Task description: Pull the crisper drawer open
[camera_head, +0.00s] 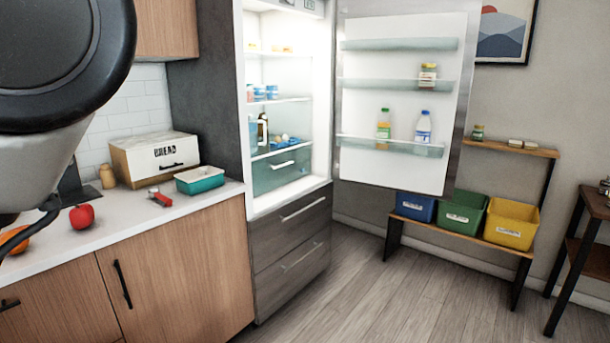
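The crisper drawer (268,176) is a teal translucent bin with a pale bar handle (283,165), low inside the open fridge (278,107). Its front appears flush with the shelf above, so it looks shut. The fridge door (405,97) stands wide open to the right, with jars and bottles on its shelves. Part of my arm fills the upper left, dark and large. My gripper's fingers are not in view.
Two dark freezer drawers (292,236) sit below the fridge space. The counter (140,209) at left holds a bread box (153,158), a teal dish (200,180) and a red apple (82,216). Colored bins stand on a bench (450,229) at right. The floor (385,295) in front is clear.

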